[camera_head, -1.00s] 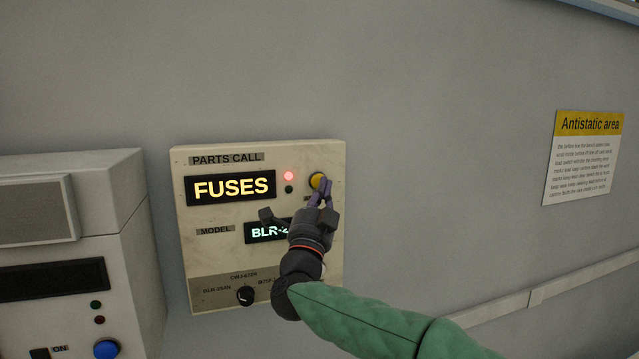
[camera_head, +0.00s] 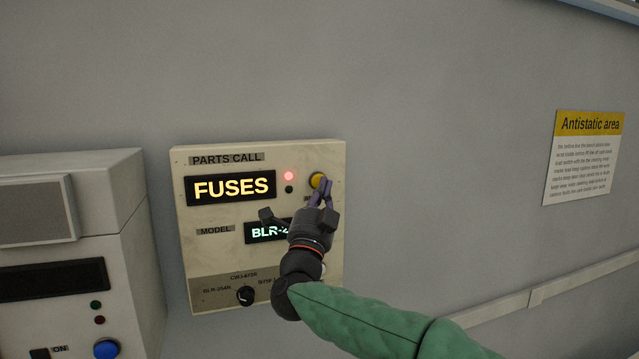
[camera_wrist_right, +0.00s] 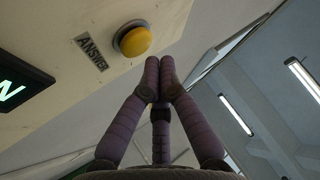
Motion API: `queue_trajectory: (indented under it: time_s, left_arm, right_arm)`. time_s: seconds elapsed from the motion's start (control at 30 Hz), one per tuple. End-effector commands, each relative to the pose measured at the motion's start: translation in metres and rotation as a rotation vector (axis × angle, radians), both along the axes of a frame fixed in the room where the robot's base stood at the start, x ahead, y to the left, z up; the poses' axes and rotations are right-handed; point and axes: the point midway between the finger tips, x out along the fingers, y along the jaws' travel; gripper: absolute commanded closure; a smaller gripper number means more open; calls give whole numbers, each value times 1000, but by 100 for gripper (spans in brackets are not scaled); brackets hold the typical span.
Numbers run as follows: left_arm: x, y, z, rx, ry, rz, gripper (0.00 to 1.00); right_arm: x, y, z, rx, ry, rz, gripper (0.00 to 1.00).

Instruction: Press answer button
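The yellow answer button (camera_head: 317,181) is at the upper right of the beige PARTS CALL panel (camera_head: 190,270) on the wall. In the right wrist view the button (camera_wrist_right: 134,40) sits in a dark ring beside an ANSWER label (camera_wrist_right: 91,52). My right gripper (camera_head: 323,186) is at the button in the head view, its purple fingers overlapping the button's lower right. In the right wrist view its fingertips (camera_wrist_right: 160,62) are drawn together, beside and just below the button. Whether they touch it cannot be told. My left gripper is not in view.
The panel's display (camera_head: 231,188) reads FUSES, with a lit red lamp (camera_head: 289,176) beside it. A selector knob (camera_head: 245,296) is at the bottom. A box with a blue button (camera_head: 106,349) stands left. An Antistatic area sign (camera_head: 583,157) hangs right; bare wall lies between.

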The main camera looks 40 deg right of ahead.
Motion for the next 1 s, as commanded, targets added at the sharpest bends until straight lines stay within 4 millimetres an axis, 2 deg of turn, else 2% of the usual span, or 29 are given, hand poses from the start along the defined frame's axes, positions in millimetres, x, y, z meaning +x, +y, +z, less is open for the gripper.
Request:
queue_trajectory:
  time_s: [0.37,1.0]
  left_arm:
    - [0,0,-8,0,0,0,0]
    - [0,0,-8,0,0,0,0]
  right_arm:
    - [8,-2,-1,1,-1,1,100]
    - [10,-3,0,0,0,0,100]
